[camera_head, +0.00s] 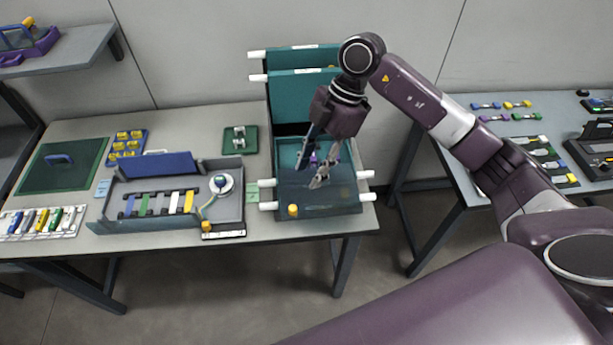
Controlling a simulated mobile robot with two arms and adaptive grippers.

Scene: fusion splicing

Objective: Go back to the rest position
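My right arm comes in from the right. Its gripper (311,174) points down over the open teal tray (348,205) at the right end of the left table. Its two fingers look spread apart, with nothing clearly held between them. A small purple piece shows behind the fingers; I cannot tell whether they touch it. The gripper hides part of the tray's inside. My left gripper is not in view.
Teal upright panels (290,100) with white pegs stand behind the tray. A grey case (230,208) with coloured strips, a green mat (62,166) and a white strip of coloured tools (42,221) lie on the left table. A second table (460,105) stands right, past a floor gap.

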